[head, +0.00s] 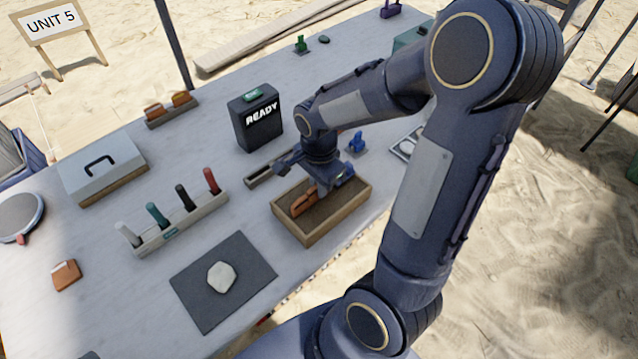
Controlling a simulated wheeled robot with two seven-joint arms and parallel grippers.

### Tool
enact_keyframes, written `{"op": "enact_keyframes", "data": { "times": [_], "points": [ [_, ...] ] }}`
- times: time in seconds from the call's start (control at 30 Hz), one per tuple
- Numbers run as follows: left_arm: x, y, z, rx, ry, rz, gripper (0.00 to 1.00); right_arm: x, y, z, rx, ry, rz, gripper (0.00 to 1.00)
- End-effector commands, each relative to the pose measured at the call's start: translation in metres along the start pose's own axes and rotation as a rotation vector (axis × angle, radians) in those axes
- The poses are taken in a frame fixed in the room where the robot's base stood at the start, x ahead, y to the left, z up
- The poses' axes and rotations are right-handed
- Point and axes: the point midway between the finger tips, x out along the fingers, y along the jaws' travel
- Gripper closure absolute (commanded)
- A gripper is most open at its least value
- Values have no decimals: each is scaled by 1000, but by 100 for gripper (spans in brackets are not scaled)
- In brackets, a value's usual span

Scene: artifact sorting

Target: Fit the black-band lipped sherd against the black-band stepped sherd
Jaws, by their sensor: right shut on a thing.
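A wooden sand tray (314,239) stands near the table's front edge. A reddish-brown sherd (302,202), apparently the black-band stepped sherd, stands in its dark sand. My right gripper (321,184) reaches down over the tray, just right of that sherd. It is shut on a piece mostly hidden by the fingers, apparently the black-band lipped sherd. I cannot tell whether the two sherds touch, and the black bands are too small to make out. My left gripper is not in view.
A black READY box (255,122) stands behind the tray. A rack of colored handles (182,224) is to the left. A dark mat (193,300) bears a pale stone (221,277). Another orange sherd (66,276) lies at left, and a small holder (172,116) carries two orange pieces.

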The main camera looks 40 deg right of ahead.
Motion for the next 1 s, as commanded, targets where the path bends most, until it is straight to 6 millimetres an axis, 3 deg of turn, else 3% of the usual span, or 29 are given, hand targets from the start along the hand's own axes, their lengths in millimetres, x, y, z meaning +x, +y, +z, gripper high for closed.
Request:
{"op": "enact_keyframes", "data": {
  "times": [0.3, 0.33, 0.5, 0.8, 1.0],
  "points": [
    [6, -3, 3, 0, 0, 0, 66, 9, 0, 0, 0, 0, 0, 100],
    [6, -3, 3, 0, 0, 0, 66, 8, 0, 0, 0, 0, 0, 89],
    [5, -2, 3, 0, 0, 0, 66, 8, 0, 0, 0, 0, 0, 66],
    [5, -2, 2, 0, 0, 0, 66, 6, 0, 0, 0, 0, -1, 66],
    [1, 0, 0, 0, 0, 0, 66, -21, -1, 0, 0, 1, -6, 66]
  ]
}}
